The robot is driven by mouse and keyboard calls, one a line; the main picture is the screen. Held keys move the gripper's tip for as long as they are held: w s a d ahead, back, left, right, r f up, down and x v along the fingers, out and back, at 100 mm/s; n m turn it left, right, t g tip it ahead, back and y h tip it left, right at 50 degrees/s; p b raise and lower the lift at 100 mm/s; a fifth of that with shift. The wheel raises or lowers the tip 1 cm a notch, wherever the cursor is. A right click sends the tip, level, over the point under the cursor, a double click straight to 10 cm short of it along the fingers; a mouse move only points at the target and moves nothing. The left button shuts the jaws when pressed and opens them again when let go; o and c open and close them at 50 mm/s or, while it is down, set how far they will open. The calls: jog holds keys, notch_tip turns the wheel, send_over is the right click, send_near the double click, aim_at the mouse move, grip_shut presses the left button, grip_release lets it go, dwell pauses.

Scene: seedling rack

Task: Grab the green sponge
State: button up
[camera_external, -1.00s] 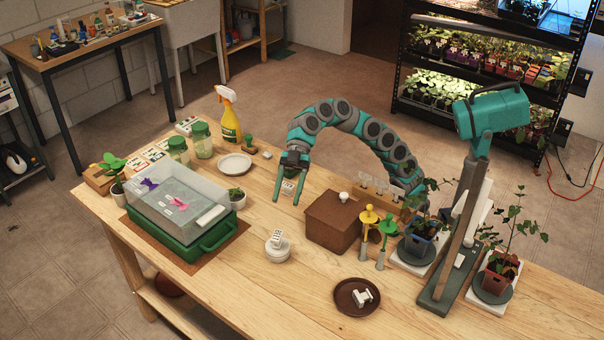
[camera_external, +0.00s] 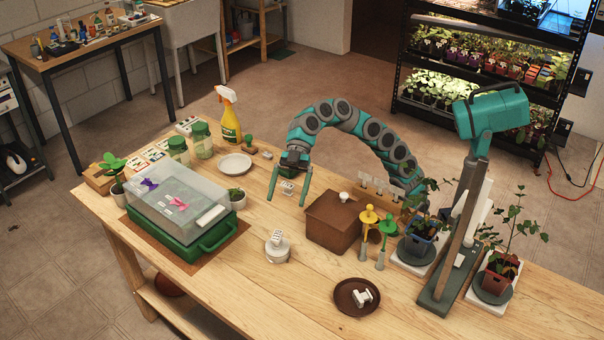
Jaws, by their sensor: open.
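My gripper (camera_external: 286,200) hangs down over the middle of the table from the arched teal and grey arm. Its two green fingers are spread apart, one on each side of a small white block (camera_external: 288,188) with dark marks. I cannot tell whether the block is between the fingers or behind them. A dark green patch (camera_external: 288,171) shows between the fingers just below the wrist; I cannot tell whether it is the green sponge or part of the gripper. No other thing in view is clearly a sponge.
A brown box (camera_external: 333,222) with a white knob stands right of the gripper. A clear-lidded green tray (camera_external: 190,248) is at left. A brown dish (camera_external: 343,307) lies at the front.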

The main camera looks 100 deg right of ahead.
jog(key=shift+r, duration=2.5)
